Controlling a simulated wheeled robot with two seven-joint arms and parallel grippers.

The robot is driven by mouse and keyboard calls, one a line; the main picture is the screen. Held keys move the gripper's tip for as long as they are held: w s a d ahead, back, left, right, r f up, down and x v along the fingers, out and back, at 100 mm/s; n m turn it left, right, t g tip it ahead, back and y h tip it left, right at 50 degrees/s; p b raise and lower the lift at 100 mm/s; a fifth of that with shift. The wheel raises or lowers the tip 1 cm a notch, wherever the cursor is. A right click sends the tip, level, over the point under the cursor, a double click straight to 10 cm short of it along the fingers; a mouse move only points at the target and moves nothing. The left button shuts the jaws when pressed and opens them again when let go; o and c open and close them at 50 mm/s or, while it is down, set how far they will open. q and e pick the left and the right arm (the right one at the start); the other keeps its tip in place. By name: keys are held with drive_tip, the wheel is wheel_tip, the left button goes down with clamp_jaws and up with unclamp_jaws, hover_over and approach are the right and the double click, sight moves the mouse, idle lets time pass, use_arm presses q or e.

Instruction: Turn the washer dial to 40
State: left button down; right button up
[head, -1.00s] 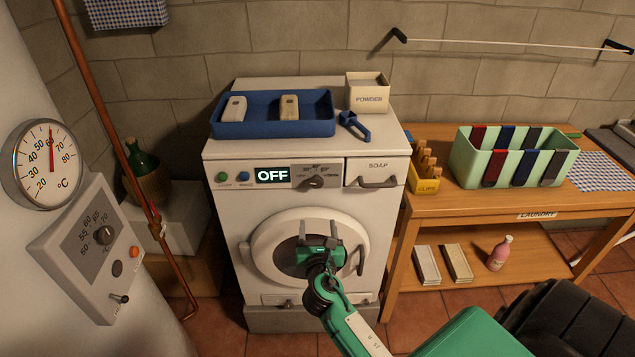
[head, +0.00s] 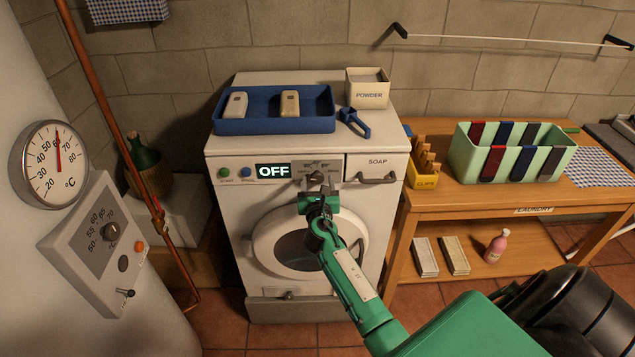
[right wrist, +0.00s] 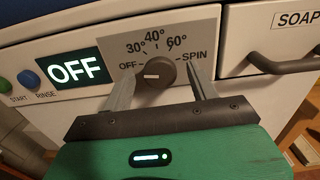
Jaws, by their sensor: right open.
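The washer (head: 225,215) is white and stands against the wall. Its dial (right wrist: 155,75) is a dark grey knob with a pale pointer mark, turned towards OFF; the marks OFF, 30°, 40°, 60° and SPIN run around it. The display (head: 272,171) reads OFF, also in the right wrist view (right wrist: 75,70). My right gripper (head: 317,187) is in front of the dial, its open fingers on either side of the knob. In the right wrist view, gaps show between the knob and both fingers. In the head view the gripper partly covers the dial. My left gripper is out of view.
The soap drawer handle (head: 376,178) sticks out just right of the dial. Start and rinse buttons (head: 245,173) are at the left. A blue tray (head: 275,126) and a powder box (head: 368,95) stand on top. A wooden table (head: 480,199) is at the right.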

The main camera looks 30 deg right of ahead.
drive_tip(key=shift+w, duration=0.1)
drive_tip(key=c, duration=1)
drive_tip(key=shift+m, duration=0.4)
drive_tip(key=m+b, duration=0.2)
drive_tip(key=shift+f+m, duration=0.15)
drive_tip(key=shift+m, duration=0.25)
drive_tip(key=m+b, duration=0.2)
drive_tip(key=m, duration=0.2)
drive_tip(key=shift+d, duration=0.1)
drive_tip(key=m+b, duration=0.2)
drive_tip(key=m, duration=0.3)
drive_tip(key=shift+f, duration=0.1)
drive_tip(key=shift+m+b, duration=0.9)
drive_tip(key=shift+m, duration=0.7)
